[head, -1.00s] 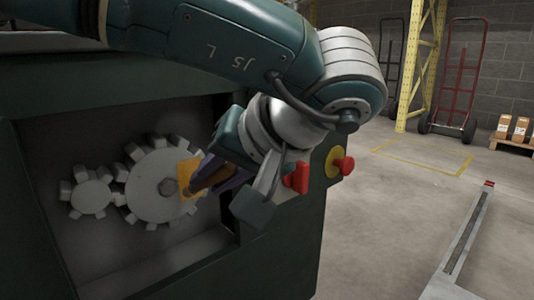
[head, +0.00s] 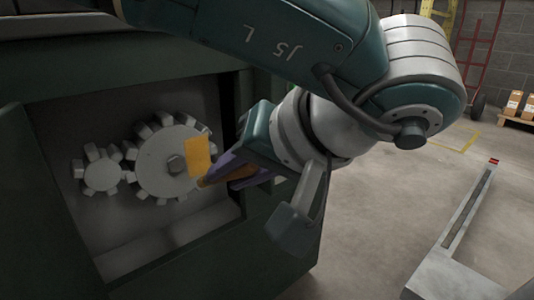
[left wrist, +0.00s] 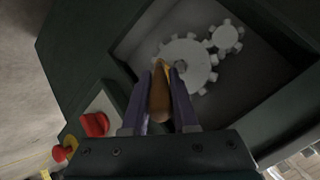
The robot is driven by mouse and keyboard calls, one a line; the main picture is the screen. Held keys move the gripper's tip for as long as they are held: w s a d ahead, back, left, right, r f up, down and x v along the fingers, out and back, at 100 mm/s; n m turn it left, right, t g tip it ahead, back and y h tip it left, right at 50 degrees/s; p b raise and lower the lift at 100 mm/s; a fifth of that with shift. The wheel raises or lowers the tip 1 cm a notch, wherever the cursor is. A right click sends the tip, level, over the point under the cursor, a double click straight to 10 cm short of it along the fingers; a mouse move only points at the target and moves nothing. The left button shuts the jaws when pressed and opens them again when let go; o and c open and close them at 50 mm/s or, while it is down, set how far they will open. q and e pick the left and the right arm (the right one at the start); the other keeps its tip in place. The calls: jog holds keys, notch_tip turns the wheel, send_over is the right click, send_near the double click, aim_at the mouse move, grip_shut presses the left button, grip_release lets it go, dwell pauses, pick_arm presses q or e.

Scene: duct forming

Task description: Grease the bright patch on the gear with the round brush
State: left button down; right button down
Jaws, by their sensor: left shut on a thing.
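The large grey gear (head: 160,150) is in the open recess of a dark green machine. The bright patch (head: 198,153), orange-yellow, covers its right side beside the hub. My left gripper (head: 222,174) has purple fingers shut on the round brush (head: 206,182), of which a brown-orange part shows. In the head view the brush's end is just below the patch's lower edge; contact cannot be told. The left wrist view shows the brush (left wrist: 160,98) between the fingers, pointing at the gear (left wrist: 190,58), its bristles not clear. My right gripper is not in view.
A smaller grey gear (head: 101,174) meshes with the large one on the left. The recess's right wall (head: 228,125) is close to my left gripper. A red knob (left wrist: 95,124) and a red button on yellow (left wrist: 63,148) are on the machine's front.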

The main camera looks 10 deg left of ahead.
pick_arm(q)
jog(key=shift+s+d, duration=0.45)
jog(key=shift+d, duration=0.1)
jog(key=shift+s+d, duration=0.95)
jog(key=shift+d, duration=0.25)
